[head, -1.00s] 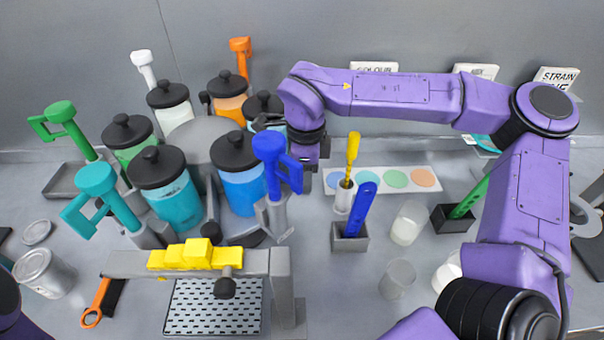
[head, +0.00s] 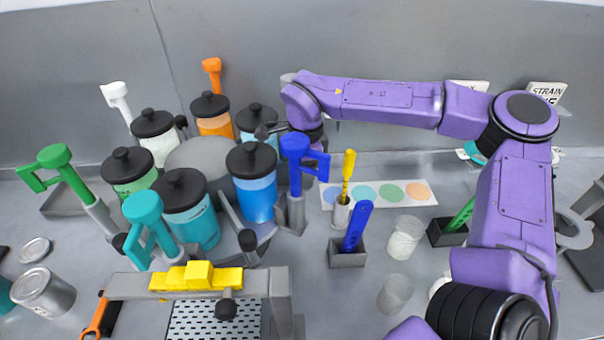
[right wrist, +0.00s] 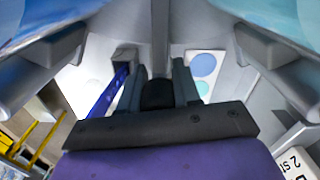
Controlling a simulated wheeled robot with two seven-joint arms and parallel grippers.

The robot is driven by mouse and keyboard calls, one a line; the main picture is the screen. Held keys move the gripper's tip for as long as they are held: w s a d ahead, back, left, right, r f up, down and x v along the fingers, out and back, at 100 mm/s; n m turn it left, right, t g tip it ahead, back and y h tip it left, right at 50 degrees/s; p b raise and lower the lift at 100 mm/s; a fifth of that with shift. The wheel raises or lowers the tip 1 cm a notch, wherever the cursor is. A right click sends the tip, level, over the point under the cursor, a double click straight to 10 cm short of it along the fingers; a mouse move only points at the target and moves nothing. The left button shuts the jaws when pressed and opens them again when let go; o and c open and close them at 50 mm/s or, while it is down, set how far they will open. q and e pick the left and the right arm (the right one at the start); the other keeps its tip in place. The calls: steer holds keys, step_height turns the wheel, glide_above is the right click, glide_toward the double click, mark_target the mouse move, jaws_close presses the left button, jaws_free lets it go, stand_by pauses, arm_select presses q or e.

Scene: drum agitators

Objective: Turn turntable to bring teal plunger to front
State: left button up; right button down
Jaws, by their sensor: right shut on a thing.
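The teal plunger (head: 143,208) stands in a grey holder at the front left of the turntable (head: 203,157), close behind the yellow-topped grey bar, beside the teal jar (head: 187,210). The blue plunger (head: 295,148) is at the right, the green plunger (head: 55,158) at the left, and the white (head: 116,95) and orange (head: 212,70) plungers are at the back. My right gripper (head: 280,128) is at the turntable's back right, by the light blue jar. In the right wrist view its fingers close around a black knob (right wrist: 157,93) on a grey spoke. My left gripper is out of view.
The grey bar with the yellow block (head: 196,276) stands in front, over a perforated tray (head: 200,320). To the right are a blue brush in a grey box (head: 347,257), a yellow-handled tool (head: 348,170) and clear cups (head: 404,240). A can (head: 42,292) stands front left.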

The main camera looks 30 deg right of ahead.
stand_by(0.3)
steer(key=c, duration=0.8)
jaws_free()
steer(key=shift+r, duration=0.1)
steer(key=shift+w+r, duration=0.1)
steer(key=shift+r, duration=0.3)
step_height(320, 180, up, 9)
steer(key=shift+a+f+b, duration=0.1)
steer(key=shift+b, duration=1.15)
steer(key=shift+r, duration=0.4)
